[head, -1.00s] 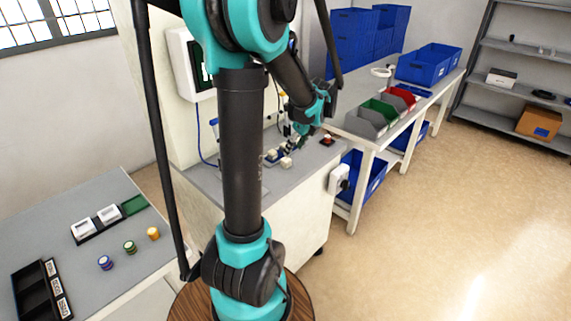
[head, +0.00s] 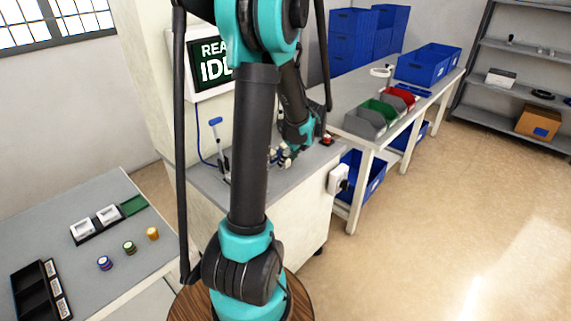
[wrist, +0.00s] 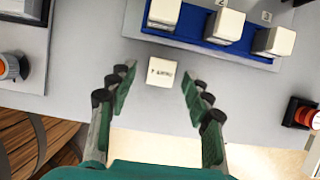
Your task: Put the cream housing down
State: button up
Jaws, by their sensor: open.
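A cream housing (wrist: 163,72), a small block with dark lettering on top, sits on the grey bench top (wrist: 90,60) in the wrist view. My gripper (wrist: 158,79) is open, with one finger on either side of the housing's near side and a gap to each. Its palm is at the bottom of the picture. Similar cream blocks (wrist: 228,25) stand in a blue holder (wrist: 190,38) just beyond. In the head view my arm hides most of this spot.
An orange knob (wrist: 306,116) on a dark base is at right in the wrist view, and a grey-orange control (wrist: 10,67) at left. In the head view a screen (head: 212,62) stands behind the bench. A side table (head: 75,215) holds trays and small stacks.

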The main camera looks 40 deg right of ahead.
grip_shut()
jog(key=shift+r, duration=0.1)
